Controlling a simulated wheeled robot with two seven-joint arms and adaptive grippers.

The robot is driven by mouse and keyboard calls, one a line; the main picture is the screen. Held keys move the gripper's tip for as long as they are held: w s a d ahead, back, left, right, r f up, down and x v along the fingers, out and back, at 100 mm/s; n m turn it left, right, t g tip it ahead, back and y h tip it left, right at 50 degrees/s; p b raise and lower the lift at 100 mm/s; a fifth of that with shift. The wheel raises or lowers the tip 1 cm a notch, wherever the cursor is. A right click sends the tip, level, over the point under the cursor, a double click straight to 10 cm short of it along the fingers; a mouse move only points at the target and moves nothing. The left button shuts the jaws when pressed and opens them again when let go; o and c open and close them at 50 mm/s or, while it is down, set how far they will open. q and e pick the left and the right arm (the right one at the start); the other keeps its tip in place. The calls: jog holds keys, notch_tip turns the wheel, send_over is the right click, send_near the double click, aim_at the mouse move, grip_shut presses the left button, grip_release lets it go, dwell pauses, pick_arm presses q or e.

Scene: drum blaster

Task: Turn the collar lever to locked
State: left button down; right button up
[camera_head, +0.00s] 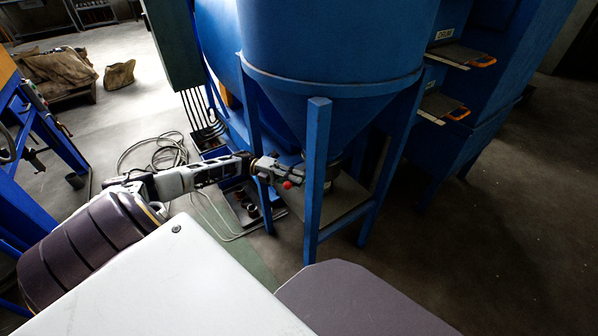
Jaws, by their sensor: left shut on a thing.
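My left gripper (268,169) reaches in from the left to the base of the blue hopper, beside a front leg of its stand. It is shut on the collar lever, whose red knob (287,185) shows just below the fingers. The rest of the lever is small and mostly hidden by the gripper. The collar (333,167) is at the bottom of the hopper's cone, partly behind the blue leg. I cannot read the lever's locked mark from here. My right gripper is not in view.
The blue hopper (335,50) stands on blue legs (317,190) close to my left gripper. A tray with small parts (246,208) and coiled hoses (155,152) lie on the floor. A blue cabinet with shelves (500,75) stands right. Floor at far right is clear.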

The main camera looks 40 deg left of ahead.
pick_arm(q)
jog(key=shift+f, duration=0.1)
jog(key=c, duration=1.5)
grip_release()
jog(key=shift+r, duration=0.2)
